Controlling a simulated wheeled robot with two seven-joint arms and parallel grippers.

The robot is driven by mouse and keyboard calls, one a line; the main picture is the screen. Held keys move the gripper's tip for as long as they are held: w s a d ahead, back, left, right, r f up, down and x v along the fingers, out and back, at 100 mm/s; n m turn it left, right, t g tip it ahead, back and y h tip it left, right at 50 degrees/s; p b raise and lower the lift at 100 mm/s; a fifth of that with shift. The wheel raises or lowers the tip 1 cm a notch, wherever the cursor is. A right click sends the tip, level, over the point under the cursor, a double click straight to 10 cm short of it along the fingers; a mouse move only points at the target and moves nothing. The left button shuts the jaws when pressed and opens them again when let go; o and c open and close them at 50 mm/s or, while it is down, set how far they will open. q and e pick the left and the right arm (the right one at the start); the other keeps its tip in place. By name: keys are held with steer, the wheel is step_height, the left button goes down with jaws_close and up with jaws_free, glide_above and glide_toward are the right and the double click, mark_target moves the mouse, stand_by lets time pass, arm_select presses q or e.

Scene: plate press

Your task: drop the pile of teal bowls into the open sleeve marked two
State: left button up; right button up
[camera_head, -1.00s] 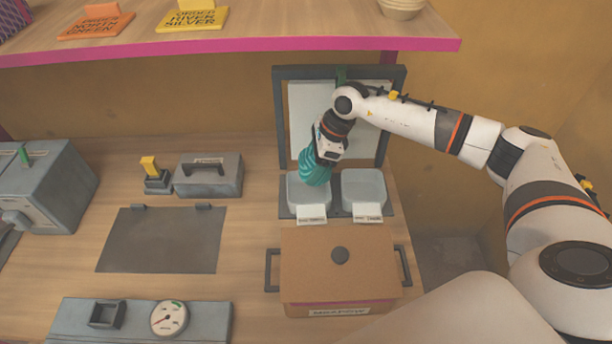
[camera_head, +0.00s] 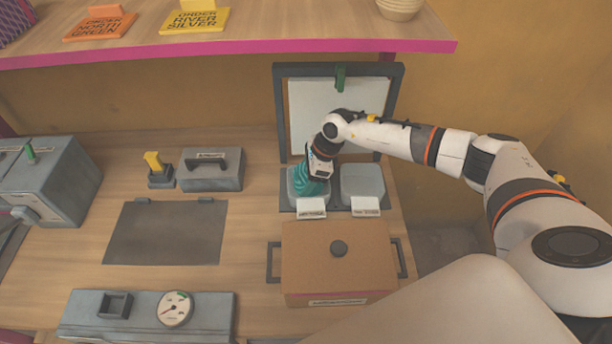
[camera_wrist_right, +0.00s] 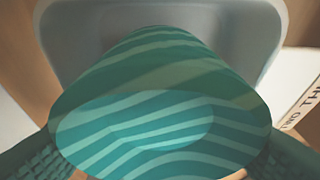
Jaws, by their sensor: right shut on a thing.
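The pile of teal bowls (camera_head: 309,187) has pale wavy stripes and fills the middle of the right wrist view (camera_wrist_right: 150,115). My right gripper (camera_head: 316,176) is shut on it, with a dark finger at each side in the wrist view. The pile is at the left of two grey sleeves (camera_head: 294,191) and hides much of it. I cannot tell how far inside it is. The right sleeve (camera_head: 362,185) stands beside it. Each has a white label in front; the lettering is too small to read in the head view. My left gripper is not in view.
A brown lidded box (camera_head: 338,268) stands in front of the sleeves. A framed white panel (camera_head: 310,112) stands behind them. A grey handled block (camera_head: 211,168), a dark flat plate (camera_head: 165,232) and a gauge panel (camera_head: 210,318) lie left. A pink-edged shelf (camera_head: 330,47) overhangs the back.

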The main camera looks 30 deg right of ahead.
steer(key=o, duration=0.8)
steer(key=shift+r, duration=0.1)
steer(key=b+v, duration=0.2)
steer(key=v, duration=1)
